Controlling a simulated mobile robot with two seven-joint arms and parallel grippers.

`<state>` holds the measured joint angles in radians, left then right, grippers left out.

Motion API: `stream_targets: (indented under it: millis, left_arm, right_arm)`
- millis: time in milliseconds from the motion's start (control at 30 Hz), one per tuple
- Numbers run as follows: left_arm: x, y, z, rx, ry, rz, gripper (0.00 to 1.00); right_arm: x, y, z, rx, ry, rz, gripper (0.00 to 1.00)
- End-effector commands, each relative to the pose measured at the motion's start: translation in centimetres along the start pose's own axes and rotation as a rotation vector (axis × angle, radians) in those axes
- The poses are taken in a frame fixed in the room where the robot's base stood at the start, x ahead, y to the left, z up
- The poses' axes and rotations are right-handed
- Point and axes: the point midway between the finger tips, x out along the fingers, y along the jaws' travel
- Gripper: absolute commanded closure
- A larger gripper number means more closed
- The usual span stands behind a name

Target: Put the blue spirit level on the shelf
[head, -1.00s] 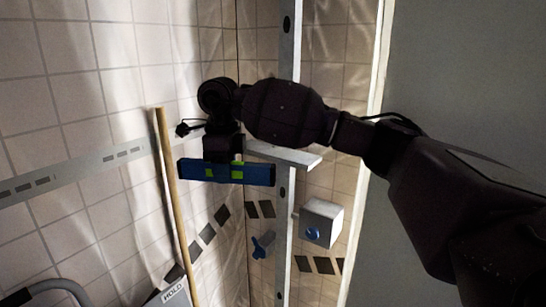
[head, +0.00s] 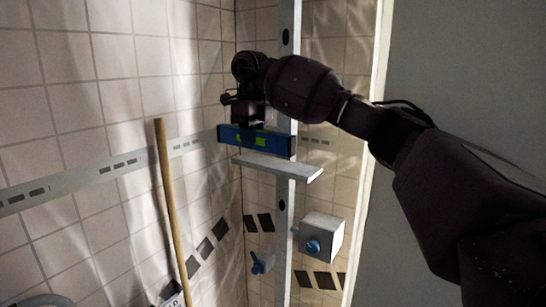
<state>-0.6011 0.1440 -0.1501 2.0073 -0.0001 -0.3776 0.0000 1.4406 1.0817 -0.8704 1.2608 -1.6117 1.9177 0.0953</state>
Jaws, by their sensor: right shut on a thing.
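The blue spirit level (head: 276,146) with green vials is in the head view, just above the small pale shelf (head: 300,171). My right gripper (head: 247,125) comes down on the level from above and is shut on it near its left part. The level lies nearly flat, tilted slightly down to the right in the picture. A thin gap seems to show between level and shelf; I cannot tell whether any part touches. The shelf sticks out at the upright metal post. My left gripper is not in view.
A wooden pole (head: 171,210) leans at the left. A metal post (head: 284,225) runs upright behind the shelf. Below are a grey box (head: 322,236) with a blue knob and a blue valve handle (head: 261,263). Tiled walls close the corner.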

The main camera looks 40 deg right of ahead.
Motion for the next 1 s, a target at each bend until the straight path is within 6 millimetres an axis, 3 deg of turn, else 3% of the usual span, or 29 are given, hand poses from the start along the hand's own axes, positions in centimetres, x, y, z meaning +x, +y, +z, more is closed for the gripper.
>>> stream_targets:
  millis: [200, 533, 700, 1000]
  left_arm:
    - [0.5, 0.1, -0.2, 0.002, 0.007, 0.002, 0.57]
    - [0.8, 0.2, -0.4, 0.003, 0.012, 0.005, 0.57]
    - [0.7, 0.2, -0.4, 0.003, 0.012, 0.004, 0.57]
    - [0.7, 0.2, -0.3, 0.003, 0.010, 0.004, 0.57]
  right_arm:
    - [0.1, -4.5, 0.1, 0.004, -0.001, 0.002, 1.00]
    - [0.1, -8.7, 0.0, 0.003, 0.000, 0.000, 1.00]
    - [2.0, -8.8, -0.1, -0.001, 0.003, 0.000, 1.00]
    - [3.7, -8.7, 0.0, -0.001, 0.001, 0.000, 1.00]
